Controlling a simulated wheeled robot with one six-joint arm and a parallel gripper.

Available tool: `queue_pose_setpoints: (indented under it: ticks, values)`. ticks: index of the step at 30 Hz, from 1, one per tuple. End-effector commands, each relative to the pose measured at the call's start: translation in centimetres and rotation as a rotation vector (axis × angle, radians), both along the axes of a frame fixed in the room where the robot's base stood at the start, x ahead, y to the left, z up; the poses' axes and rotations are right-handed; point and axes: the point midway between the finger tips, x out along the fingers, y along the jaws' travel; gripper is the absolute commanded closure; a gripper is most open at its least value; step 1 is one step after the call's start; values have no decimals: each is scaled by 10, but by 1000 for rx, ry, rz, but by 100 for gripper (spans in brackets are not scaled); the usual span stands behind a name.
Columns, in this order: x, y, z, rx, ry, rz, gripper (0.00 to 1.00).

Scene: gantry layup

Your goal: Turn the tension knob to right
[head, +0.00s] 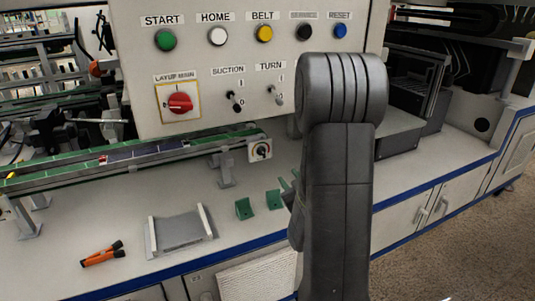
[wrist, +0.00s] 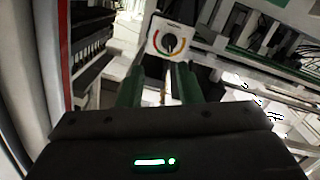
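The tension knob (head: 261,151) is a small black knob on a white square plate at the right end of the green-edged belt rail, below the control panel. In the wrist view the knob (wrist: 170,42) sits on its white dial plate with a green, yellow and red-orange arc, ahead of the fingers. Which way its pointer stands is hard to tell. My gripper (wrist: 158,76) has two green fingers, apart with nothing between them, short of the dial and not touching it. In the head view my arm hides most of the gripper; only green fingertips (head: 286,184) show, lower right of the knob.
The control panel (head: 205,54) hangs above with coloured buttons, a red rotary switch (head: 180,102) and two toggles. A grey tray (head: 179,246), orange-handled tool (head: 102,254) and small green blocks (head: 244,208) rest on the white bench. A dark machine stands right.

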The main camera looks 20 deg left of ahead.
Motion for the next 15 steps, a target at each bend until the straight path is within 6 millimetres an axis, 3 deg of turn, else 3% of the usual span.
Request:
queue_pose_setpoints:
  ticks: [7,15]
  values:
    - [-3,23,9,38,-50,64,68]
    - [26,58,8,39,-50,65,68]
